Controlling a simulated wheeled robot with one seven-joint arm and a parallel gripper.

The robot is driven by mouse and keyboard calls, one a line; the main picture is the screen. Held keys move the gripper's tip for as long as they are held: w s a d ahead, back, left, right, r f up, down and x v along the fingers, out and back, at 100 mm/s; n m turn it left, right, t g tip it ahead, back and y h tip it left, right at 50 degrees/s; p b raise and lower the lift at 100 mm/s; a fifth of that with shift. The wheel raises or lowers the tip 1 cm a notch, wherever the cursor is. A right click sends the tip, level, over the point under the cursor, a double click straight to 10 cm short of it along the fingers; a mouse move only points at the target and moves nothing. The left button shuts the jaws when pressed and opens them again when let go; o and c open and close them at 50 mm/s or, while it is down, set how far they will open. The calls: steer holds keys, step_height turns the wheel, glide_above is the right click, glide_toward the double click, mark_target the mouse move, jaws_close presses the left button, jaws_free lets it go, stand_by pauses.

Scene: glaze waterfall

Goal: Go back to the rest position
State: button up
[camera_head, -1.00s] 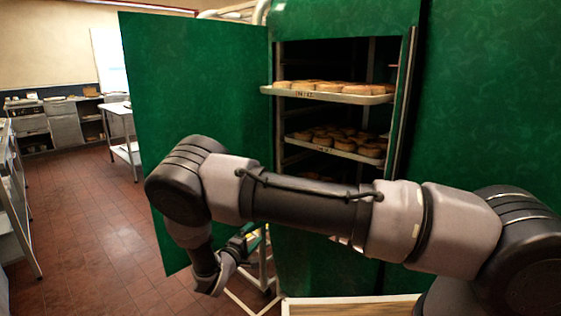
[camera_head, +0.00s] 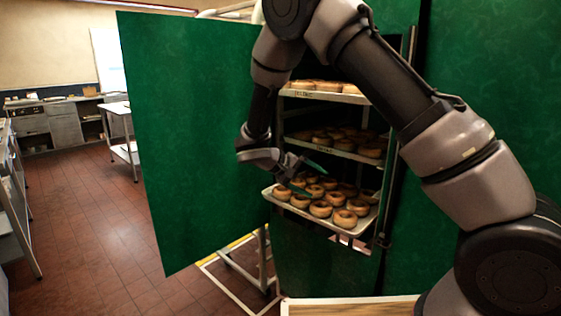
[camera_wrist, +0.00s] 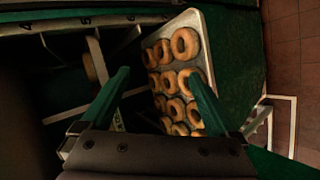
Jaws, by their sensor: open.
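My gripper (camera_head: 312,178) is open, with green fingers, in front of the open green cabinet. It is at the height of the lowest visible tray (camera_head: 352,229), which holds several ring-shaped doughnuts (camera_head: 320,208). In the head view the fingers overlap the tray's left part; whether they touch anything there I cannot tell. In the wrist view the gripper (camera_wrist: 160,95) shows nothing between its fingers, and the tray (camera_wrist: 198,20) with doughnuts lies beyond them, partly behind the right finger. My arm arches up over the cabinet opening and hides part of it.
Two more trays, an upper one (camera_head: 326,96) and a middle one (camera_head: 345,154), sit in the cabinet with baked goods. The green door (camera_head: 195,130) stands open at left. A wooden-topped surface (camera_head: 350,307) is at the bottom. The tiled floor (camera_head: 85,230) at left is clear.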

steer(key=s+d+r+m+t+y, duration=0.1)
steer(key=s+d+r+m+y, duration=0.3)
steer(key=s+r, duration=0.8)
steer(key=s+d+r+m+t+y, duration=0.1)
steer(key=s+d+r+m+y, duration=0.2)
steer(key=s+d+r+y, duration=0.5)
steer(key=shift+s+d+r+m+t, duration=0.4)
steer(key=shift+s+d+r, duration=1.35)
steer(key=shift+r, duration=1.8)
steer(key=shift+s+a, duration=0.2)
steer(key=shift+a, duration=0.05)
